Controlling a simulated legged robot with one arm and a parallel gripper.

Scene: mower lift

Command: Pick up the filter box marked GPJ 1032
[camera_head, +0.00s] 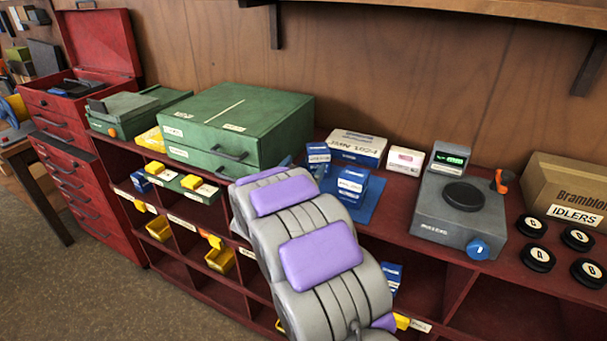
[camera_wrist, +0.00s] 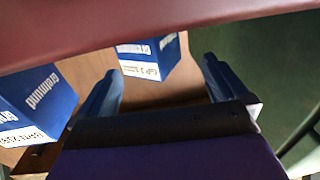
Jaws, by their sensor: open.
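In the wrist view my gripper (camera_wrist: 161,75) is open, its two blue fingers apart with nothing held between them. A blue and white box (camera_wrist: 150,58) stands ahead, in the gap between the fingertips; its white label is too small to read surely. A second blue box (camera_wrist: 35,105) is close at the left, outside the left finger; its label is only partly readable. In the head view my arm hides the gripper. A blue box (camera_head: 393,272) shows partly in a lower compartment beside my arm.
In the wrist view a dark red board edge (camera_wrist: 150,25) crosses above the fingers. The red shelf top holds a green case (camera_head: 235,125), a scale (camera_head: 460,210), a white carton (camera_head: 357,147), a cardboard box (camera_head: 560,190) and several black idlers (camera_head: 538,257). Yellow bins (camera_head: 219,260) sit in compartments.

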